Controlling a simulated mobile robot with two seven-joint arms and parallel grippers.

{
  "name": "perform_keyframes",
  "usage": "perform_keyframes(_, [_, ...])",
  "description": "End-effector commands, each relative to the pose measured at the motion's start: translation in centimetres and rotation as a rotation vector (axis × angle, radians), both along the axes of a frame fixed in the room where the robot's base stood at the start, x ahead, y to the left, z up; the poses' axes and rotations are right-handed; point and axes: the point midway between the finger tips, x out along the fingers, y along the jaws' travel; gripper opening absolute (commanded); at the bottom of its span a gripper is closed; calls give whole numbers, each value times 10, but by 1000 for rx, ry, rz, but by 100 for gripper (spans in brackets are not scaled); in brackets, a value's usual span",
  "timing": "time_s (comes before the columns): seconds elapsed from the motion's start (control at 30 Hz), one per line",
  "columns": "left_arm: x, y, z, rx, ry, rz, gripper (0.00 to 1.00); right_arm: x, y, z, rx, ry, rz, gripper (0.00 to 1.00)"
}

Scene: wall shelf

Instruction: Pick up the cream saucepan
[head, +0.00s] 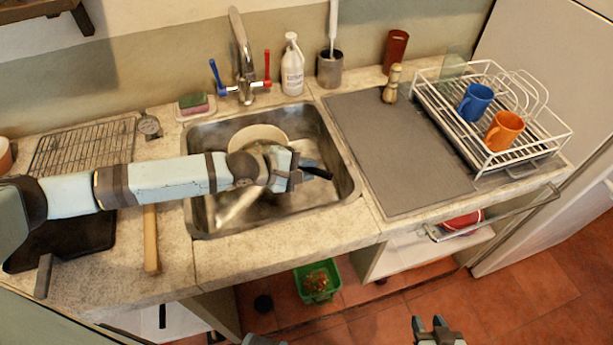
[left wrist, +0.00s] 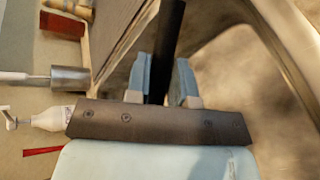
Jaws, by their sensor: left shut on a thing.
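The cream saucepan (head: 258,134) is in the steel sink (head: 352,190), with only part of its round body showing behind my left arm in the head view. Its black handle (head: 318,172) sticks out to the right past the fingers. My left gripper (head: 298,170) is over the sink and shut on this handle. In the left wrist view the dark handle (left wrist: 168,45) runs between the two pale fingers (left wrist: 165,85). The pan's body is not clear in that view. My right gripper (head: 430,322) is low at the bottom edge, open and empty, away from the counter.
A tap (head: 243,60) and a white soap bottle (head: 292,65) stand behind the sink. A grey mat (head: 400,150) to the right is mostly clear. A white dish rack (head: 490,130) holds a blue mug and an orange mug. A wooden handle (head: 151,238) lies left of the sink.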

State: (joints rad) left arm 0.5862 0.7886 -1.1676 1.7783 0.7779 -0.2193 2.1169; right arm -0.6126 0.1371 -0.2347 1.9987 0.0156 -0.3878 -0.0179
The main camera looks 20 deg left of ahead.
Motion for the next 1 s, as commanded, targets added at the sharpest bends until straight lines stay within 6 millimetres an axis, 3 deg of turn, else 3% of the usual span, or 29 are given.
perform_keyframes(0.5, [1,0,62,-1,-6,-2,0,-1,0,2,-2,-2,2,39])
perform_keyframes(1.0, [1,0,91,0,-6,-1,0,-1,0,2,-3,-2,2,39])
